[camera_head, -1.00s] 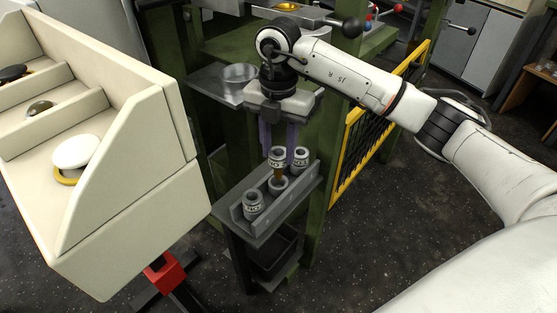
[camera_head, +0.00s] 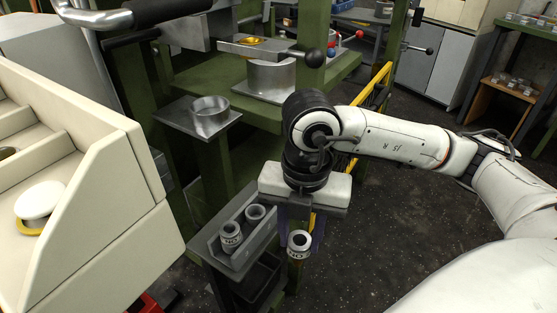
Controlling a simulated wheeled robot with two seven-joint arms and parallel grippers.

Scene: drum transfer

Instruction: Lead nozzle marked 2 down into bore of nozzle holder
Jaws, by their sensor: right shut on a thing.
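My right gripper (camera_head: 300,240) points down and is shut on a grey metal nozzle (camera_head: 299,252), with a dark opening on top and partly readable lettering. I cannot read the number on it. The held nozzle is just right of the grey rack (camera_head: 208,251), apart from the nozzles in it. Two similar nozzles, a front one (camera_head: 231,238) and a rear one (camera_head: 255,214), stand in the rack. A metal slide with a gold-rimmed bore (camera_head: 247,42), at the top, looks like the nozzle holder. My left gripper is not in view.
A metal cup (camera_head: 210,113) stands on a small shelf (camera_head: 178,112) of the green frame. A yellow guard (camera_head: 377,88) is behind my right arm. A cream bin (camera_head: 95,215) fills the left.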

